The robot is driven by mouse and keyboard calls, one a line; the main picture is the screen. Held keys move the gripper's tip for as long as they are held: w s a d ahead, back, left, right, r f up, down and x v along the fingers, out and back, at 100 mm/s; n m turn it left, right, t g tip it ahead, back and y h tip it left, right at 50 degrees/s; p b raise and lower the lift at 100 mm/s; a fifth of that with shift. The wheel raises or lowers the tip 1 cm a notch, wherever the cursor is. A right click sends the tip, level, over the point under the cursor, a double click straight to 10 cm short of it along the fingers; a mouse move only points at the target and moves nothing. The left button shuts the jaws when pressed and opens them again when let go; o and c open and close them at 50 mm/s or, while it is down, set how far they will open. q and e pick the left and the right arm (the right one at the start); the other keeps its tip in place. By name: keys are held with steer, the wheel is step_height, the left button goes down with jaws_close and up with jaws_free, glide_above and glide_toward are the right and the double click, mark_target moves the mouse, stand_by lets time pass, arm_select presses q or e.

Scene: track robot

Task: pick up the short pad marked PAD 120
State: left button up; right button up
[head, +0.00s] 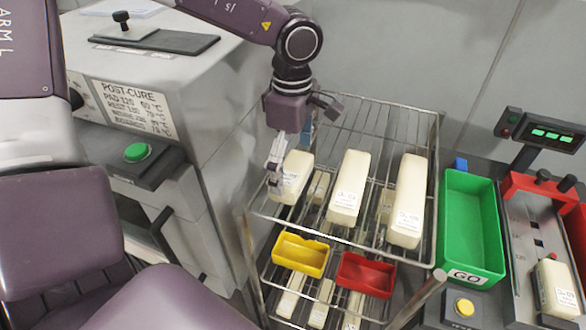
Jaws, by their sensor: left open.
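Three cream pads lie side by side on the top shelf of a wire rack (340,238): a left one (296,172), a middle one (350,180) and a right one (410,190). The left pad looks the shortest. Each has a small white label that is too small to read, so I cannot tell which is marked PAD 120. My left gripper (275,178) is open and points down at the left pad's left side, hiding part of it. I cannot tell whether it touches the pad. My right gripper is not in view.
A yellow bin (300,254) and a red bin (365,274) sit lower on the rack, above more pads. A green GO tray (468,220) stands to the right, beside a fixture holding another pad (558,285). A grey post-cure cabinet (210,120) stands close left.

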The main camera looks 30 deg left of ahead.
arm_select(q)
steer(key=shift+f, duration=0.7)
steer(key=c, duration=1)
steer(key=shift+r, duration=0.2)
steer(key=shift+c, duration=0.2)
